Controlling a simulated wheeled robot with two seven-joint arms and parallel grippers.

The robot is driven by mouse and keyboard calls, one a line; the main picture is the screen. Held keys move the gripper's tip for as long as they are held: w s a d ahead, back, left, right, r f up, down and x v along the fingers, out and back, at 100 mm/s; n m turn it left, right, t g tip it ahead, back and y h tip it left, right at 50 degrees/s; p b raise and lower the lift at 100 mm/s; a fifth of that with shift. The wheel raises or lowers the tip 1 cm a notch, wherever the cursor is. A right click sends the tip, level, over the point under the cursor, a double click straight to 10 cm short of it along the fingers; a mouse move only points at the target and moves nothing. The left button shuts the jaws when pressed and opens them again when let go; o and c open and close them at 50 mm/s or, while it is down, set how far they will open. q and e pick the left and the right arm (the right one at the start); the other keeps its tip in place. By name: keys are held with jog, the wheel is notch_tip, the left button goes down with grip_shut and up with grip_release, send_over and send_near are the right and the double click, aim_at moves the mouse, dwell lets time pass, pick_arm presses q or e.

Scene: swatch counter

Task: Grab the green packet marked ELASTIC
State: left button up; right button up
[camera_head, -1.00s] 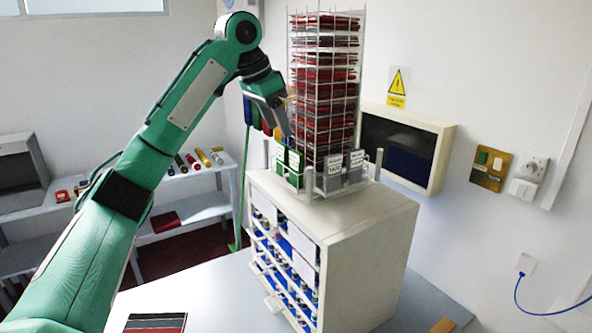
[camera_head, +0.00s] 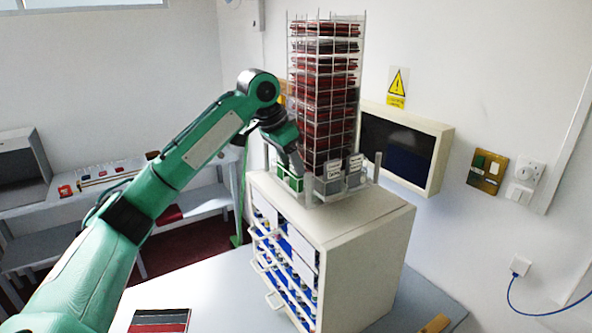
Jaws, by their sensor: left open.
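Small green packets (camera_head: 290,180) stand at the left foot of a tall wire rack (camera_head: 361,90), on top of a white drawer cabinet (camera_head: 368,230). Their lettering is too small and too covered to read, so I cannot tell which one says ELASTIC. My left gripper (camera_head: 297,168) is open and points down at these packets, partly hiding them. I cannot tell whether its fingers touch or straddle one. Grey packets (camera_head: 354,180) with white labels stand to the right at the rack's foot. My right gripper is not in view.
The rack, filled with dark red swatches (camera_head: 325,95), rises close beside my left gripper. A framed dark panel (camera_head: 447,158) is on the wall behind. A swatch card (camera_head: 160,322) lies on the pale counter (camera_head: 215,285). A side shelf (camera_head: 60,198) stands at the left.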

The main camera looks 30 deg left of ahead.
pick_arm(q)
jog(key=c, duration=0.7)
jog(key=shift+r+b, duration=0.4)
jog(key=shift+r, duration=0.25)
notch_tip(320, 180, up, 18)
jog(key=b, duration=0.3)
jog(key=shift+r, duration=0.25)
